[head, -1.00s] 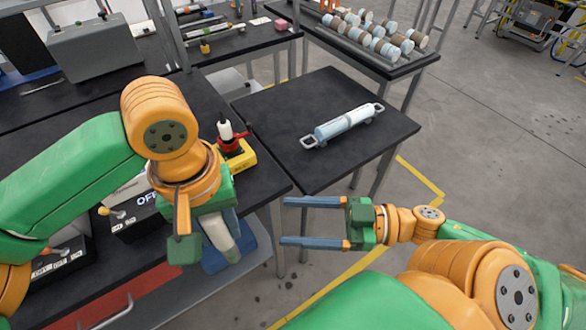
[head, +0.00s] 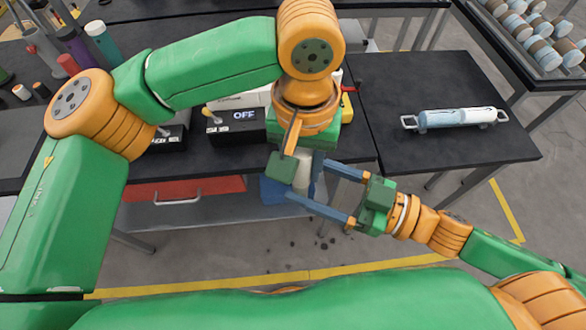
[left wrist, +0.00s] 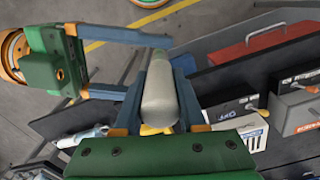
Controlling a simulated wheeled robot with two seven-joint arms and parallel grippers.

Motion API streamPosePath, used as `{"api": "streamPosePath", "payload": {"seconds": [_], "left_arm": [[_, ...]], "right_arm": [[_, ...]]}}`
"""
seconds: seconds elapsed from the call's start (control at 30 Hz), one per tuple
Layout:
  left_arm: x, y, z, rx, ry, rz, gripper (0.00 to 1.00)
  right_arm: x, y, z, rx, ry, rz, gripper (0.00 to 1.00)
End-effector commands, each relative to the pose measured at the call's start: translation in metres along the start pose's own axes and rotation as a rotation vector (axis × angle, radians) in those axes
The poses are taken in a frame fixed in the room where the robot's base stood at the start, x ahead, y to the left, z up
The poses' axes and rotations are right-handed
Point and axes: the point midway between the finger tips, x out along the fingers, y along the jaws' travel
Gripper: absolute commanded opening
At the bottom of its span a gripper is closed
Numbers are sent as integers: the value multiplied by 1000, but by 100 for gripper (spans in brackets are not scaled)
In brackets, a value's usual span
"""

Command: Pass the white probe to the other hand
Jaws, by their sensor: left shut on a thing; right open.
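The white probe (head: 303,174) hangs below my left gripper (head: 296,170), which is shut on it. In the left wrist view the probe (left wrist: 160,95) lies between the left gripper's two blue fingers (left wrist: 160,100). My right gripper (head: 306,182) is open, with its blue fingers reaching in from the right near the probe. In the head view the fingertips lie on either side of it; I cannot tell whether they touch it. The right gripper's green body also shows at the upper left of the left wrist view. The left gripper's body hides part of the probe in the head view.
A black box with an OFF display (head: 238,125) stands on the dark bench behind the left gripper. A red drawer (head: 185,189) is below. A blue-white cylinder with end handles (head: 455,118) lies on the right table (head: 440,155). Open floor lies below the grippers.

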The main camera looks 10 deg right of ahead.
Motion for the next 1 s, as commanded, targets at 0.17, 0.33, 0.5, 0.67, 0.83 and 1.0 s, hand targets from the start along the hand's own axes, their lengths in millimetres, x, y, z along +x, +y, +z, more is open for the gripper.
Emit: {"api": "streamPosePath", "payload": {"seconds": [0.17, 0.33, 0.5, 0.67, 0.83, 1.0], "left_arm": [[0, 0, 0, 0, 0, 0, 0], [0, 0, 0, 0, 0, 0, 0], [0, 0, 0, 0, 0, 0, 0], [0, 0, 0, 0, 0, 0, 0], [0, 0, 0, 0, 1, 0, 0], [0, 0, -1, -2, 4, 2, 0]], "right_arm": [[20, 0, -2, -2, 5, 0, 75], [31, 0, -1, -1, 3, -2, 75], [33, -1, -1, 0, 1, -3, 75], [33, -1, -1, 0, 1, -3, 70], [33, -1, -1, 0, 2, -3, 24], [33, -2, -1, 1, 4, -7, 0]]}}
